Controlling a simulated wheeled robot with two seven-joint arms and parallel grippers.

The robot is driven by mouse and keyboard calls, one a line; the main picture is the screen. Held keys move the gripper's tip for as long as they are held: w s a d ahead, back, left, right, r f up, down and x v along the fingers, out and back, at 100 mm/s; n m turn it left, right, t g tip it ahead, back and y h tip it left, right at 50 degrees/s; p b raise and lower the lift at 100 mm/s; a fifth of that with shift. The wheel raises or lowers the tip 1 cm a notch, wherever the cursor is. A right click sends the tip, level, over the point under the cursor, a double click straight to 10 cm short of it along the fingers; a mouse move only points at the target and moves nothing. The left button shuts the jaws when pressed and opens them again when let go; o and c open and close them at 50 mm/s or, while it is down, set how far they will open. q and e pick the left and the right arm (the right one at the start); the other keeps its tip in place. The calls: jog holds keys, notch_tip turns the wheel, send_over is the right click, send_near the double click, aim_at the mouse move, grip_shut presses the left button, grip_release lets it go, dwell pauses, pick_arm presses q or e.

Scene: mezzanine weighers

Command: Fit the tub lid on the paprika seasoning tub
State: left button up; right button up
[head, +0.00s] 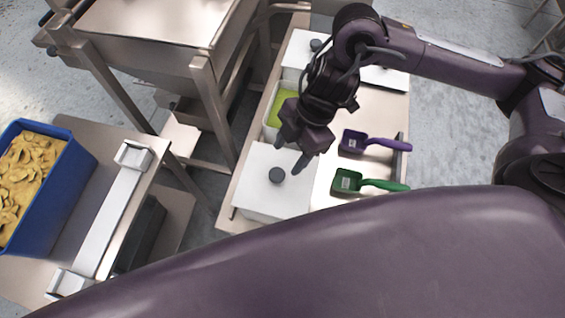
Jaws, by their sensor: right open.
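A white lid with a dark round knob (277,176) is on a white tub at the near left of the pale table. My right gripper (291,155) is open and empty, pointing down just above and beyond this knob, with its fingers apart. Behind it stands an open white tub with yellow-green contents (284,104), partly hidden by my right gripper. Another white lid with a dark knob (316,45) is at the back. I cannot read any label, so which tub holds paprika cannot be told. My left gripper is not in view.
A purple scoop (355,143) and a green scoop (347,182) lie on the table to the right. A blue crate of sliced food (70,175) stands on a metal stand at the left. A steel hopper (150,25) is at the upper left.

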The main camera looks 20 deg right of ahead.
jog(key=v, duration=0.5)
jog(key=shift+d+r, duration=0.1)
jog(key=shift+r, duration=0.25)
